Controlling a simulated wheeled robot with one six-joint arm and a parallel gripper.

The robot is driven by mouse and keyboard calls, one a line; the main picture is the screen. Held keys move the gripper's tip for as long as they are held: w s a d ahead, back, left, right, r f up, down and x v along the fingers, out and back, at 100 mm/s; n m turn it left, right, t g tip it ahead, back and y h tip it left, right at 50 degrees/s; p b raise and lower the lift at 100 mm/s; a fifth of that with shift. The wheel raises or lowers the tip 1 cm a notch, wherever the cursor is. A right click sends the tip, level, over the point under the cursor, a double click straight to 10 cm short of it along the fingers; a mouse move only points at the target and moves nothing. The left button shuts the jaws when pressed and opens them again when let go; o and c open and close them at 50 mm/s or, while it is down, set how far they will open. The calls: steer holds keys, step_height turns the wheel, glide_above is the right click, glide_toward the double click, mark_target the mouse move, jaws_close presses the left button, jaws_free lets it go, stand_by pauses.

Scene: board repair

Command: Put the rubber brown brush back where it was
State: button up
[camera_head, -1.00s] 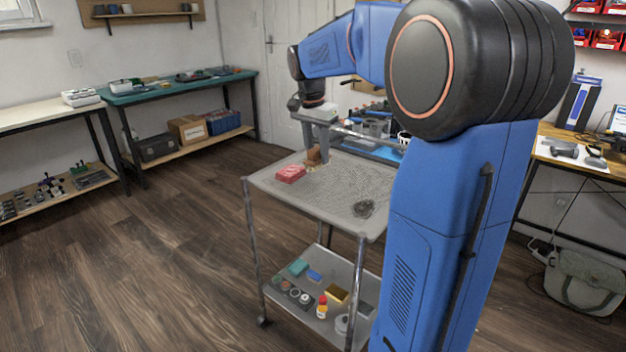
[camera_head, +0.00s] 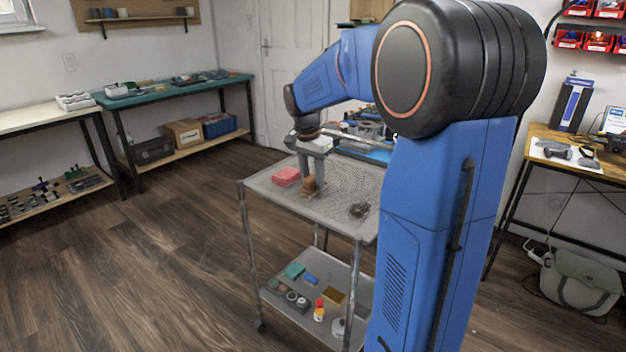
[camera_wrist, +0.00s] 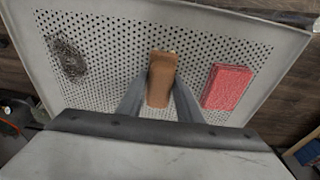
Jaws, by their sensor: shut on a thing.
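The brown brush (camera_wrist: 161,80) is held between the two fingers of my gripper (camera_wrist: 160,98) in the wrist view. In the head view the brush (camera_head: 309,187) shows under my gripper (camera_head: 312,172), over the top tray of the metal cart (camera_head: 345,219). My gripper is shut on it. I cannot tell whether the brush touches the perforated tray (camera_wrist: 110,50). A red block (camera_head: 286,177) lies on the tray to the left of the brush; it also shows in the wrist view (camera_wrist: 228,87), to the right.
A dark wire scourer (camera_head: 358,210) lies on the tray, also in the wrist view (camera_wrist: 66,58). The cart's lower shelf (camera_head: 325,283) carries several small items. A green-topped bench (camera_head: 180,89) stands at the back left. Open wooden floor lies to the left.

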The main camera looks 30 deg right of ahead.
mark_target(309, 178)
steer(key=shift+f, duration=0.15)
steer(key=o, duration=1.1)
step_height(309, 178, up, 12)
steer(key=a, duration=0.2)
steer(key=s+a+f+n+t, duration=0.1)
steer(key=s+a+f+n, duration=0.3)
steer(key=s, duration=0.6)
steer(key=s+a+f+n+t+y, duration=0.1)
steer(key=s+a+f+n, duration=0.4)
steer(key=s, duration=0.5)
steer(key=s+a+f+n+t, duration=0.2)
steer(key=s+a+f+n, duration=0.2)
steer(key=s, duration=0.6)
steer(key=shift+a+f+n+y, duration=0.3)
steer(key=shift+f+n, duration=0.2)
steer(key=shift+f, duration=0.25)
steer(key=shift+s, duration=0.1)
